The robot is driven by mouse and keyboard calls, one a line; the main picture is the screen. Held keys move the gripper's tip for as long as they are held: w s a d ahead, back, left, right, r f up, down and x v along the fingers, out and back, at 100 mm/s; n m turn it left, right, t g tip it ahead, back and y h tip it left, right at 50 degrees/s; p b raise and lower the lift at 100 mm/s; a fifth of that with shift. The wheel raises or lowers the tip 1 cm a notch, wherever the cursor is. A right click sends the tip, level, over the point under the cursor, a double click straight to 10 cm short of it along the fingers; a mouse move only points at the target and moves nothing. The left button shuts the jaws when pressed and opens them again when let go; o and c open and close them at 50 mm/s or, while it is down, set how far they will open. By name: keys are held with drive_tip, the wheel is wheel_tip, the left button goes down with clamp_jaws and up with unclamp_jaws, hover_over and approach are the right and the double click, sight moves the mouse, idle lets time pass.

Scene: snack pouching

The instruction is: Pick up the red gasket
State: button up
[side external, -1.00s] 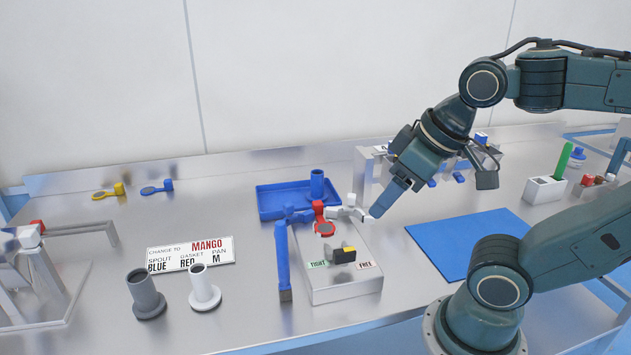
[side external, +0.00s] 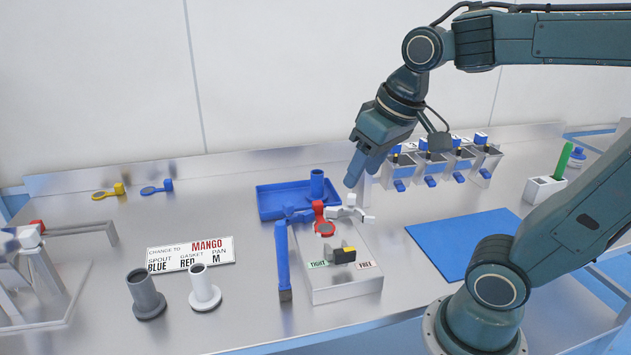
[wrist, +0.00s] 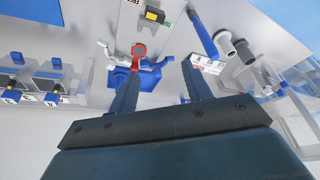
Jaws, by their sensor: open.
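The red gasket (side external: 324,228) is a flat ring with a red block-like tab, lying at the back end of the metal box (side external: 346,291). Blue and white pieces sit on either side of its tab. My gripper (side external: 352,183) points down, above and behind the gasket to its right, apart from it. In the wrist view the gasket (wrist: 138,50) shows beyond the tip of the left finger. The fingers (wrist: 160,72) are spread wide with nothing between them.
A blue tray (side external: 265,213) with a blue spout stands behind the box. An upright blue brush-like tool (side external: 283,262) stands left of it. A sign (side external: 190,254), grey spout (side external: 146,295) and white spout (side external: 204,288) are further left. A blue mat (side external: 470,243) lies right.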

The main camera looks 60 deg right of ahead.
drive_tip(key=w+d+m+g, duration=0.25)
drive_tip(key=w+d, duration=0.35)
drive_tip(key=w, duration=0.3)
drive_tip(key=m+g, duration=0.2)
drive_tip(key=m, duration=0.2)
hover_over(318, 202)
wheel_tip(318, 202, down, 7)
drive_tip(key=shift+s+f, duration=0.2)
drive_tip(key=shift+f, duration=3.9)
drive_tip(key=shift+f, duration=0.1)
drive_tip(key=shift+w+a+f, duration=0.1)
drive_tip(key=shift+w+f, duration=0.05)
drive_tip(key=shift+f, duration=2.35)
drive_tip(key=c, duration=1.1)
